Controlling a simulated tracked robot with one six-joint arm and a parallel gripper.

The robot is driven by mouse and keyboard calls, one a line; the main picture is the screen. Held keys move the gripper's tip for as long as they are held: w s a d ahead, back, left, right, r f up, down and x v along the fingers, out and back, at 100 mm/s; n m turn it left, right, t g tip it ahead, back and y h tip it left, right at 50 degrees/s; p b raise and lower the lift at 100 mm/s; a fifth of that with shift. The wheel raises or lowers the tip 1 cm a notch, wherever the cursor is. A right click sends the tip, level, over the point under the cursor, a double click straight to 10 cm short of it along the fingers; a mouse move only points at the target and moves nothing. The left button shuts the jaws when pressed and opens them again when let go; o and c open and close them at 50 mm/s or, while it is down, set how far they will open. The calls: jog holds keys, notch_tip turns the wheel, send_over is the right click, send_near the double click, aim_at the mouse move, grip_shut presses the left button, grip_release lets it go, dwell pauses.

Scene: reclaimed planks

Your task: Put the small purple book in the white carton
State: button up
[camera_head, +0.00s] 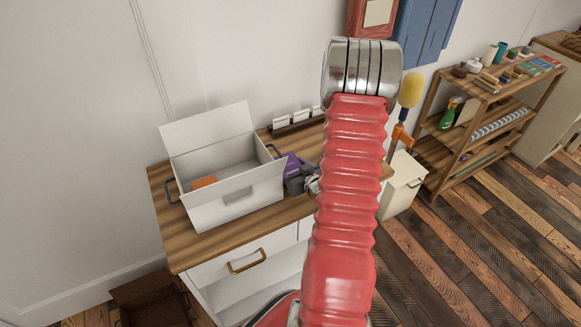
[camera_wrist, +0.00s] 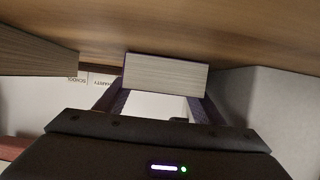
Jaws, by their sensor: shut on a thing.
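The white carton (camera_head: 262,190) stands on the wooden top with its lid raised at the back, and an orange item (camera_head: 204,181) shows inside. The small purple book (camera_head: 287,163) is just right of the carton, partly hidden by my gripper (camera_head: 300,183). In the wrist view, my gripper (camera_wrist: 165,92) is shut on the book (camera_wrist: 167,72), whose pale page edge faces the camera. The book is close to the wooden surface (camera_wrist: 200,25); I cannot tell whether it touches. A pale wall at the right of the wrist view (camera_wrist: 270,110) looks like the carton's side.
A dark rack with white cards (camera_head: 297,121) stands behind the book, near the wall. A white bin (camera_head: 400,186) stands on the floor at right, beside a loaded wooden shelf (camera_head: 480,120). My arm hides the cabinet's right part.

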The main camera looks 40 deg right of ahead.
jog(key=o, duration=1.2)
jog(key=shift+r, duration=0.1)
